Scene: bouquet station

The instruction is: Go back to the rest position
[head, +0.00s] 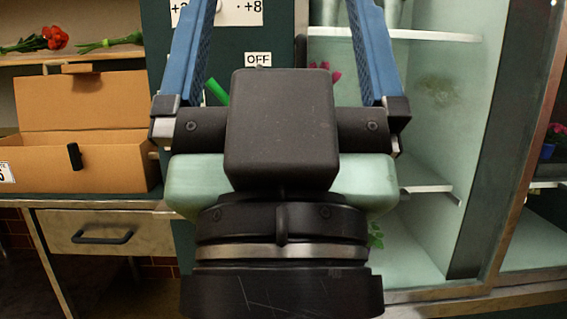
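My gripper (281,20) fills the middle of the head view and points up and away. The fingertips run out of the top of the picture. The gripper's dark body and my wrist hide part of the panel and the cabinet behind. I see no contact between the gripper and anything else.
An open cardboard box (85,165) stands on a bench with a drawer (105,236) at left. A red flower (52,38) lies on a shelf above. A pale-green display cabinet (430,140) stands at right. An "OFF" label (258,59) is on the dark panel.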

